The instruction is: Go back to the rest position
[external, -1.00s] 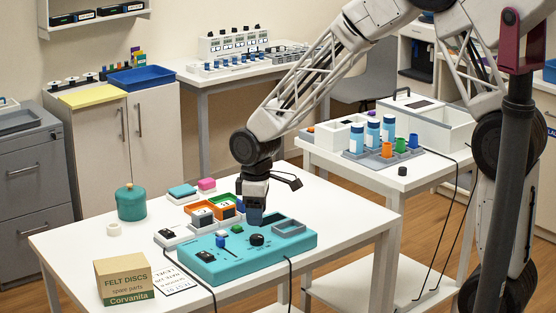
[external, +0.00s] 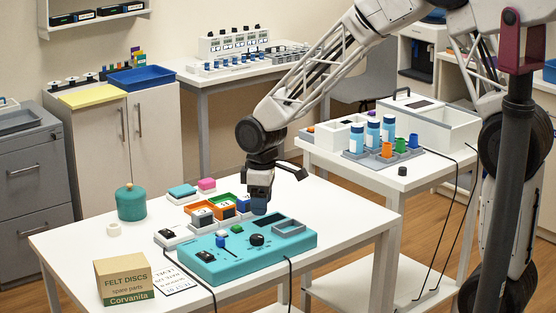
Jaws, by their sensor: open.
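My gripper (external: 259,208) points down above the back edge of the teal control box (external: 210,266) on the white table. Its fingertips are small and dark here, and I see nothing held between them. The box has a black knob (external: 257,240), a blue knob (external: 221,241), a slider and a grey-rimmed recess (external: 289,227) on top. The gripper hides part of the table behind the box. I cannot tell how far above the box the fingertips are.
Orange and green trays (external: 203,215) stand just left of my gripper. A teal pot (external: 131,203) and a felt discs carton (external: 124,279) are at the table's left. A side table (external: 330,155) at right holds blue-white bottles (external: 373,133) and a grey-white case (external: 440,122). Cables hang from the front.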

